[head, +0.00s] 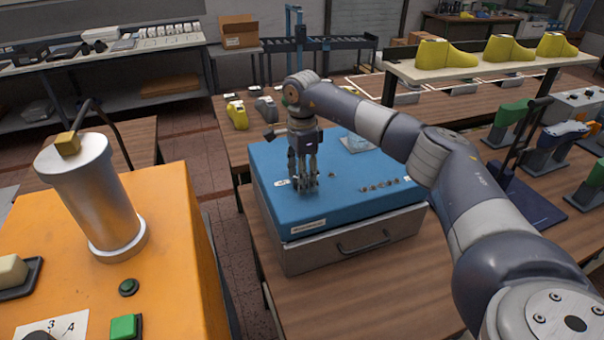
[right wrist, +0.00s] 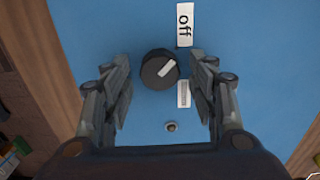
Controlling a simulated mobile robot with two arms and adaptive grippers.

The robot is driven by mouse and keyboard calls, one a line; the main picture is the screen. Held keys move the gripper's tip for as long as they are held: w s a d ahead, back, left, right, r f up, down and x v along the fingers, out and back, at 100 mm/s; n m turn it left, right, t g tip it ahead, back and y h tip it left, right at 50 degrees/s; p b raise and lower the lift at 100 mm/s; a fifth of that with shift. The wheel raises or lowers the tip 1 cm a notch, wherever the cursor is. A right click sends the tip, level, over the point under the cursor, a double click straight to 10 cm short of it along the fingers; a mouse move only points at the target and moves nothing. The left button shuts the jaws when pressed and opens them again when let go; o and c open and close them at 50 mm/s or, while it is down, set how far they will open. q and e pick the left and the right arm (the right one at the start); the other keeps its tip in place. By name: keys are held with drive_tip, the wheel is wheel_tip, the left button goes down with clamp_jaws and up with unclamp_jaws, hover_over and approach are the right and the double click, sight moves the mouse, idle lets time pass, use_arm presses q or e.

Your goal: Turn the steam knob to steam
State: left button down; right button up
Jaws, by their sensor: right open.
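The steam knob (right wrist: 160,69) is a round black knob with a white pointer on the blue top of a metal box (head: 300,208). In the right wrist view its pointer aims up and to the right. A white "off" label (right wrist: 185,24) lies above right of it, and a second small label (right wrist: 183,93), too small to read, lies below right. My right gripper (head: 305,186) points down over the blue top. In the wrist view its open fingers (right wrist: 160,90) stand on either side of the knob, with gaps showing. In the head view the fingers hide the knob. My left gripper is not in view.
A small round fitting (right wrist: 171,127) sits near the knob. A row of small controls (head: 380,186) lies on the box's right side. An orange machine (head: 165,240) with a metal cylinder (head: 95,195) stands at left. Yellow shoe lasts (head: 445,54) stand on a shelf behind.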

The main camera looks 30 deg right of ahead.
drive_tip(key=c, duration=1.1)
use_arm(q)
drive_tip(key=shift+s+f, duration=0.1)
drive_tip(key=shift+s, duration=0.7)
use_arm(e)
drive_tip(key=shift+o, duration=0.2)
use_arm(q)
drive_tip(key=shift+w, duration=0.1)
